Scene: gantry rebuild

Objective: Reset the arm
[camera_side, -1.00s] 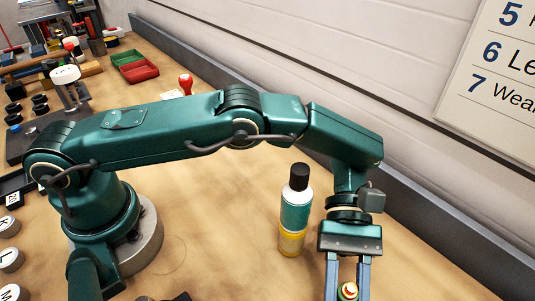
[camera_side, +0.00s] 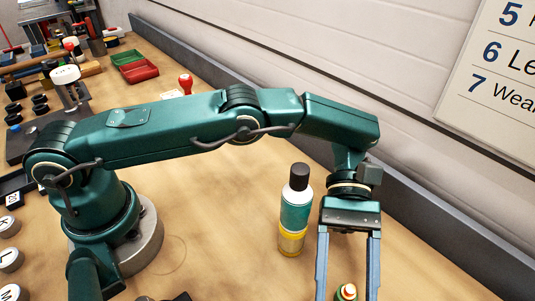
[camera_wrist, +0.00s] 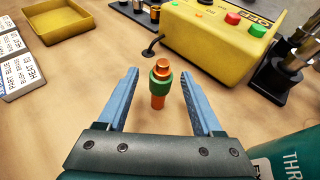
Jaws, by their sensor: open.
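My gripper (camera_side: 347,288) is open and empty at the lower right of the side view, with its lower finger ends near or past the picture's edge. In the wrist view its two blue fingers (camera_wrist: 159,76) stand wide apart. Between them, in the picture, is a small upright orange piece with a green collar (camera_wrist: 160,85). Gaps show on both sides of it, so neither finger touches it. The side view shows its top (camera_side: 346,291) low in the picture; the rest of it is cut off there.
A teal and yellow bottle with a dark cap (camera_side: 295,210) stands close left of my gripper. A dark rail (camera_side: 440,230) and wall run along the right. The wrist view shows a yellow control box (camera_wrist: 215,40), a yellow tray (camera_wrist: 62,30) and printed labels (camera_wrist: 15,60).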

